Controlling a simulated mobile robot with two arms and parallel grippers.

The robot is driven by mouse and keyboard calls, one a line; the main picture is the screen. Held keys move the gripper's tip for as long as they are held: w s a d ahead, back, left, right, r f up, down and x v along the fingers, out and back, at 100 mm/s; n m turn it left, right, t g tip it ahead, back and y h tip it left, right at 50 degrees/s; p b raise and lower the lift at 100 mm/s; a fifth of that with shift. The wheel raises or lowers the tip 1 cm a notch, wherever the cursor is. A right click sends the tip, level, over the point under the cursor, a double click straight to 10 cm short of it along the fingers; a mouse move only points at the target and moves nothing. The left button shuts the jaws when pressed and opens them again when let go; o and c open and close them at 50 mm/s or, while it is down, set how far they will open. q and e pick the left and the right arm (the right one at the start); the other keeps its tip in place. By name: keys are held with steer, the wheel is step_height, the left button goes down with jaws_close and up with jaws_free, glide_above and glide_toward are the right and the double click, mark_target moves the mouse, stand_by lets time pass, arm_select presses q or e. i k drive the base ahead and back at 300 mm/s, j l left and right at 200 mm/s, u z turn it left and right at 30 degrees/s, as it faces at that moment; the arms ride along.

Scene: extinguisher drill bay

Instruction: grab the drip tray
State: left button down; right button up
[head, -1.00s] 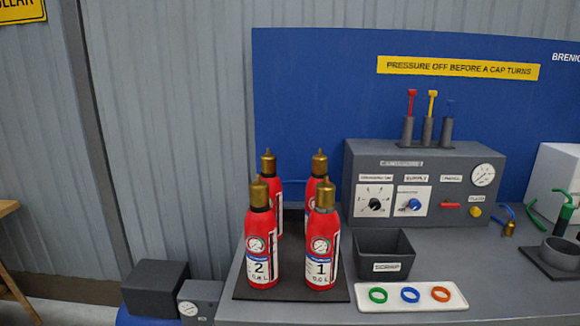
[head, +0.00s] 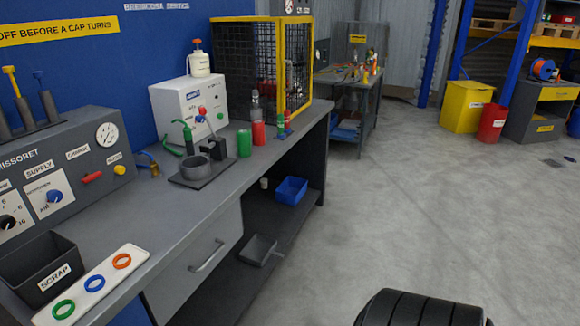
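A shallow dark grey tray (head: 258,250) sits on the low shelf under the bench, near its front edge, right of the drawer. It looks like the drip tray, but I see no label on it. It appears empty. Neither of my grippers is in view.
On the shelf behind the tray is a blue bin (head: 291,190). The bench (head: 185,222) overhangs the shelf, and a drawer handle (head: 207,256) sticks out at its front. A scrap bin (head: 42,268) and ring strip (head: 95,286) stand on top. The floor (head: 400,220) to the right is open.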

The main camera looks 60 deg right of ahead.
mark_target(259, 250)
steer(key=z, duration=1.6)
steer(key=i+l, duration=0.1)
steer(key=i, duration=0.1)
